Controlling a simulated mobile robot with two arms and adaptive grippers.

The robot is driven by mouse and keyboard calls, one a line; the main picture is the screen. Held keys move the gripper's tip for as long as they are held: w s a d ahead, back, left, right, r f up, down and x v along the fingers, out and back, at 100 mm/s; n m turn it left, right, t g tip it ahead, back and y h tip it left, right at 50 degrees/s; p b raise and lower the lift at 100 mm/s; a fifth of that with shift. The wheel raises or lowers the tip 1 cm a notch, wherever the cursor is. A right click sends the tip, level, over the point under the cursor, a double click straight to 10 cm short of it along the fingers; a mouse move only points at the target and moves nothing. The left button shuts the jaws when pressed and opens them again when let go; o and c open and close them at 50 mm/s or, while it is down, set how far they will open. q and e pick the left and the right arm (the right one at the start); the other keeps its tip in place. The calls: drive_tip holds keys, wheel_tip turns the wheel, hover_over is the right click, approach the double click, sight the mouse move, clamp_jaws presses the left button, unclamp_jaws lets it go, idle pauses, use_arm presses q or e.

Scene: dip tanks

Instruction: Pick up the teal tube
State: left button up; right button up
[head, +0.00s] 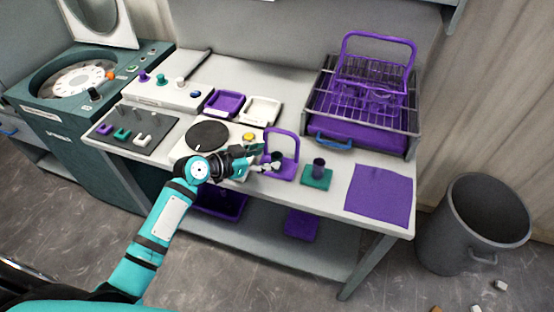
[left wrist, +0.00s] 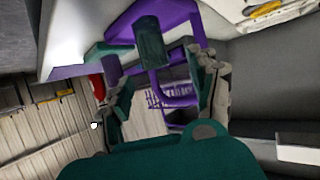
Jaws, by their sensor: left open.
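The teal tube (left wrist: 150,42) stands in a purple holder (left wrist: 188,28) in the left wrist view. In the head view the purple holder with its tall loop (head: 284,140) is on the bench, and the tube (head: 277,157) shows as a small dark shape in front of it, partly hidden by the gripper. My left gripper (head: 264,164) is open and empty, just left of the holder. In the left wrist view its fingers (left wrist: 163,78) are spread, with the tube just beyond the gap between them. I cannot tell whether they touch it. My right gripper is not in view.
A purple tube (head: 319,167) stands on a teal block (head: 316,178) right of the holder. A round dark plate (head: 208,136) lies to the left, and purple (head: 225,103) and white (head: 260,110) trays behind. A purple mat (head: 380,192) lies empty at right. A wire rack (head: 362,100) stands behind it.

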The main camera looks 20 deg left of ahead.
sight(280, 156)
use_arm(q)
drive_tip(key=p+x, duration=0.1)
drive_tip(key=x, duration=0.3)
drive_tip(key=shift+d+f+p, duration=0.25)
drive_tip(key=shift+p, duration=0.15)
drive_tip(key=shift+w+d+f, duration=0.15)
drive_tip(key=shift+w+f, duration=0.05)
drive_tip(key=shift+f, duration=0.05)
drive_tip(key=shift+c, duration=1.3)
clamp_jaws()
drive_tip(key=shift+r, duration=0.1)
